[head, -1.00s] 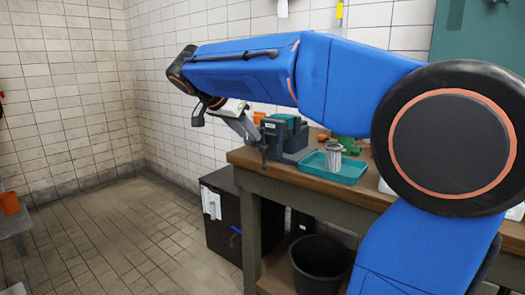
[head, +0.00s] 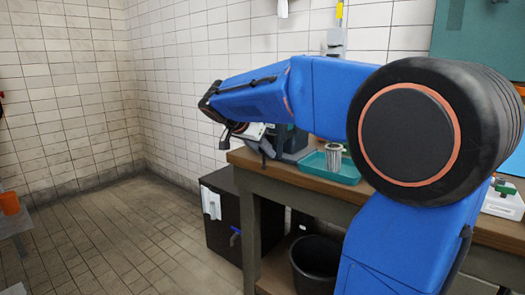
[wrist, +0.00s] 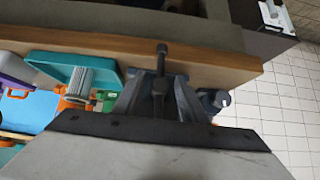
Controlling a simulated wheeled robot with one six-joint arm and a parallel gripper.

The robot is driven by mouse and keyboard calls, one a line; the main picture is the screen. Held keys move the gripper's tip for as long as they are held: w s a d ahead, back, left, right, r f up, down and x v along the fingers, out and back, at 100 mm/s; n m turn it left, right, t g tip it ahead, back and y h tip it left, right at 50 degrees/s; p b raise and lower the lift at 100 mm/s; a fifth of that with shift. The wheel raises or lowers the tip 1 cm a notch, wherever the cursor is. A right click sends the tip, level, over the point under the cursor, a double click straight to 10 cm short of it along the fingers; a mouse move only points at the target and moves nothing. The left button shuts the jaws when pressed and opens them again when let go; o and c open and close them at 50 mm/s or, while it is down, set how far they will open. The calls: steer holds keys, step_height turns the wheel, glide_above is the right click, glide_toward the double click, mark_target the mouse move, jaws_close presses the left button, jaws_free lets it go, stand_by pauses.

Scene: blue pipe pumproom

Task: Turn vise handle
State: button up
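The grey-blue vise (head: 294,146) sits at the left end of the wooden workbench, partly hidden behind my arm in the head view. In the wrist view the vise (wrist: 180,100) is at the middle, at the bench edge. Its dark handle bar (wrist: 161,58) with a round knob sticks out past the edge. In the head view the handle (head: 267,148) hangs at the bench corner. A pale block with a dark edge fills the bottom of the wrist view.
A teal tray (head: 345,174) with a ribbed metal cylinder (head: 333,155) stands right of the vise. An orange cup (head: 9,203) stands far left.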

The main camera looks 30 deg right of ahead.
jaws_close()
steer(key=shift+s+t, duration=0.1)
steer(key=shift+t, duration=0.2)
steer(key=shift+m+t+y, duration=0.4)
steer(key=shift+m+t, duration=0.3)
steer(key=shift+t, duration=0.3)
jaws_free()
